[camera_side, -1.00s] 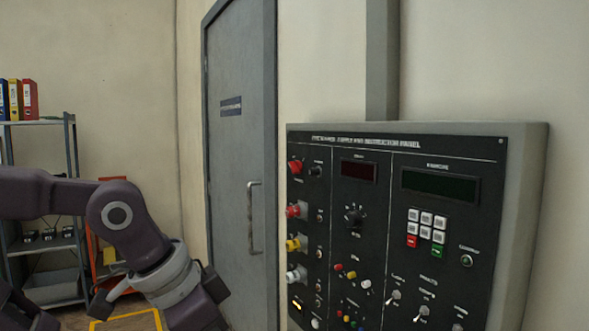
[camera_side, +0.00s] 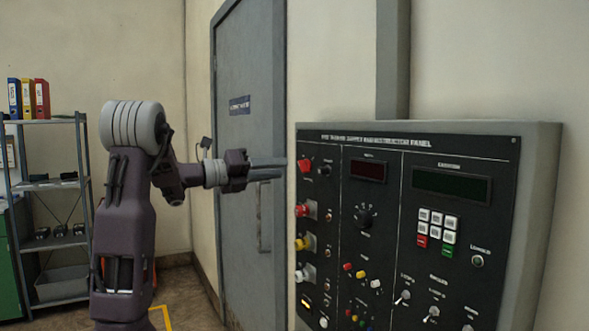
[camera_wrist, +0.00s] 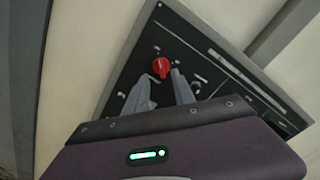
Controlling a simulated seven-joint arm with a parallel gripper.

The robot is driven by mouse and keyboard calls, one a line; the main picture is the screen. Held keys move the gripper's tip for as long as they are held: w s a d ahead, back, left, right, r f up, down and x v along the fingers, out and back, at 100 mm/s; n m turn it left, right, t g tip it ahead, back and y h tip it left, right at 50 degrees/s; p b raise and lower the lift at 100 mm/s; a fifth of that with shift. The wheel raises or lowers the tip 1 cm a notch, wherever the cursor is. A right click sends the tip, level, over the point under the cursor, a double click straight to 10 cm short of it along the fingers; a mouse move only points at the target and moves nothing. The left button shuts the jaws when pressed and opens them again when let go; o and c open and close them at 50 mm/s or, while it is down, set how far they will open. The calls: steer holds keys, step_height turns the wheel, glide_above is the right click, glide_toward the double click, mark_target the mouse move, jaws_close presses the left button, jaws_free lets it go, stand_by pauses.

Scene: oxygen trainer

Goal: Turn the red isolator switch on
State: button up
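The red isolator switch (camera_side: 305,165) is a round red knob at the top left corner of the dark control panel (camera_side: 385,290). In the wrist view the red switch (camera_wrist: 161,66) shows just beyond my fingertips, roughly in line with the gap between them. My gripper (camera_side: 283,168) points at the panel from the left at about the height of the switch. In the wrist view my gripper (camera_wrist: 159,79) has its two fingers apart with nothing between them. The fingers look close to the switch; I cannot tell whether they touch it.
Below the switch are red (camera_side: 306,209), yellow (camera_side: 305,243) and white (camera_side: 305,273) knobs on the panel's left column. A keypad (camera_side: 436,226) and toggles lie further right. A grey door (camera_side: 250,130) stands behind my arm. A shelf (camera_side: 55,185) is at far left.

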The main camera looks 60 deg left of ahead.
mark_target(304, 167)
steer(key=w, duration=0.5)
steer(key=shift+w+d, duration=0.1)
steer(key=shift+w, duration=0.25)
jaws_close()
